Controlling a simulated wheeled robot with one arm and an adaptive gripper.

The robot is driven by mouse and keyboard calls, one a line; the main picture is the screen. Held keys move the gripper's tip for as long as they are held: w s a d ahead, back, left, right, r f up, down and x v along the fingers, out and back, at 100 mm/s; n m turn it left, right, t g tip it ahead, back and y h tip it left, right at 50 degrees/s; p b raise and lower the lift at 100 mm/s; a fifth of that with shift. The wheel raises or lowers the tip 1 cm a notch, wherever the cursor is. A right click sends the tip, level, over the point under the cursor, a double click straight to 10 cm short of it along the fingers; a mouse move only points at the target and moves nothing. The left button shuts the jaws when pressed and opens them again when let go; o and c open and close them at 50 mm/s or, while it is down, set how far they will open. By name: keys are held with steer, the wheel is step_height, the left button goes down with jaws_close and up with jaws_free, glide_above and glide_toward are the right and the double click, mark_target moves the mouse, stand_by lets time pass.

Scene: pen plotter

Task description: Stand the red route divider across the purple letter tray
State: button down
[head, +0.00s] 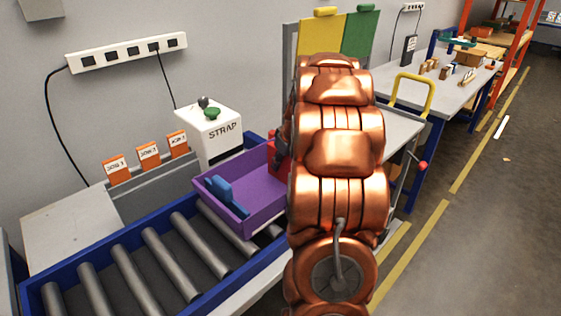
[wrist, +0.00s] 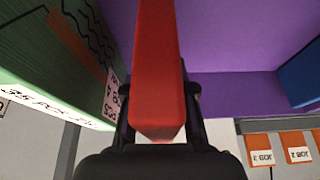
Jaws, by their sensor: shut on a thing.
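The purple letter tray (head: 251,209) rests on the roller conveyor in the head view, with a blue piece (head: 226,194) inside its left part. My gripper (wrist: 158,112) is shut on the red route divider (wrist: 158,65) in the wrist view. In the head view the divider (head: 273,157) shows only as a red sliver at the tray's right end, and my copper arm hides the rest. The tray (wrist: 232,92) and the blue piece (wrist: 302,72) also show behind the divider in the wrist view. Whether the divider touches the tray is hidden.
A white STRAP machine (head: 211,137) stands behind the tray. Orange job cards (head: 148,152) line the ledge at the left. A green printed surface (wrist: 60,75) is close to my gripper's left in the wrist view. Conveyor rollers (head: 130,262) at the left are clear.

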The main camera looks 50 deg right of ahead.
steer(key=shift+f, duration=0.1)
steer(key=c, duration=1.4)
jaws_free()
steer(key=shift+c, duration=0.2)
steer(key=o, duration=0.5)
steer(key=shift+c, duration=0.2)
steer(key=b+v, duration=0.1)
steer(key=v, duration=1.1)
steer(key=shift+b, duration=0.3)
steer(key=s+a+f+g, duration=0.1)
steer(key=a, duration=0.7)
steer(key=s+a+f+g, duration=0.1)
steer(key=s+a, duration=0.1)
steer(key=a, duration=0.6)
steer(key=s+a+f+g+y, duration=0.1)
steer(key=s+a, duration=0.1)
steer(key=a, duration=0.7)
steer(key=s+a+f+g, duration=0.1)
steer(key=s+a+f, duration=0.1)
steer(key=s+a, duration=0.2)
steer(key=s+a+f+g, duration=0.1)
steer(key=s+a, duration=0.3)
steer(key=s, duration=0.5)
steer(key=s+a+f+g+h, duration=0.1)
steer(key=s+a+f, duration=0.3)
steer(key=s, duration=0.3)
steer(key=shift+s+a, duration=0.15)
steer(key=shift+s, duration=0.1)
